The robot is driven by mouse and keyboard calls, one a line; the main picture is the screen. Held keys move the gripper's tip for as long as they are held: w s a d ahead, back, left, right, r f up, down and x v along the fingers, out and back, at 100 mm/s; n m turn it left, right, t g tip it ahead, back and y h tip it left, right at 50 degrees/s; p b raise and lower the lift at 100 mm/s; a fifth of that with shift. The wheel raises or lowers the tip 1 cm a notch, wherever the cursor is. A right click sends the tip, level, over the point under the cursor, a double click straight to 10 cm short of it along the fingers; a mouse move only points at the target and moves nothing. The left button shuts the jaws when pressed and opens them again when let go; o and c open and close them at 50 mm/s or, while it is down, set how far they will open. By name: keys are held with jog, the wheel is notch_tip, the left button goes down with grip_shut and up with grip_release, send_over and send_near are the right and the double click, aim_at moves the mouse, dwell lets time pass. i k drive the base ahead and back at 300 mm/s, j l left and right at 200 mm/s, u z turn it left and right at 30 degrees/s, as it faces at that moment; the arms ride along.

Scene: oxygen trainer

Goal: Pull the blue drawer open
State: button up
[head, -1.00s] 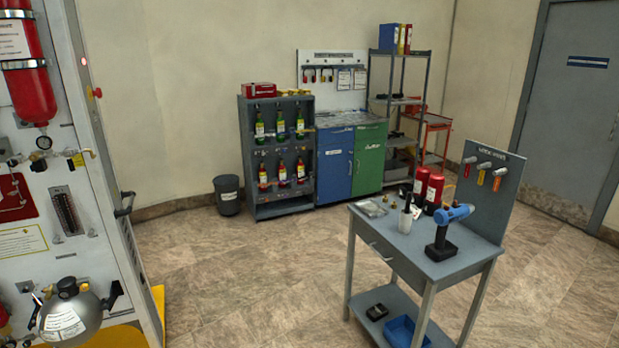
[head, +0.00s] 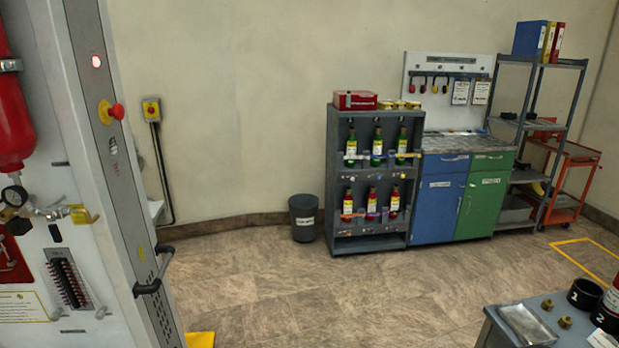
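The blue drawer (head: 446,163) is the upper front of the blue half of a low cabinet against the back wall in the head view. It looks shut, with a small handle across its front. Below it is a blue door (head: 437,210) with a white label near its top. The green half (head: 480,205) of the cabinet stands to the right, with its own drawer front above a door. My gripper is not in view.
A grey bottle rack (head: 343,135) stands directly left of the cabinet, and a bin (head: 304,218) left of that. Metal shelving (head: 537,65) and an orange cart (head: 585,153) are to the right. A workbench (head: 490,335) occupies the lower right, a tall panel (head: 120,170) the left. Floor between is clear.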

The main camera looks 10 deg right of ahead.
aim_at(455, 162)
jog(key=i+z, duration=0.1)
jog(key=i, duration=0.55)
jog(key=i+z, duration=0.15)
jog(key=i, duration=0.55)
jog(key=i+j+z, duration=0.1)
jog(key=i, duration=0.55)
jog(key=i+l+z, duration=0.25)
jog(key=i+z, duration=0.25)
jog(key=i, duration=0.6)
jog(key=i+j+z, duration=0.2)
jog(key=i+z, duration=0.25)
jog(key=i, duration=0.65)
jog(key=i+l+u, duration=0.8)
jog(key=i+l, duration=0.15)
jog(key=i+l+u, duration=0.4)
jog(key=l, duration=0.25)
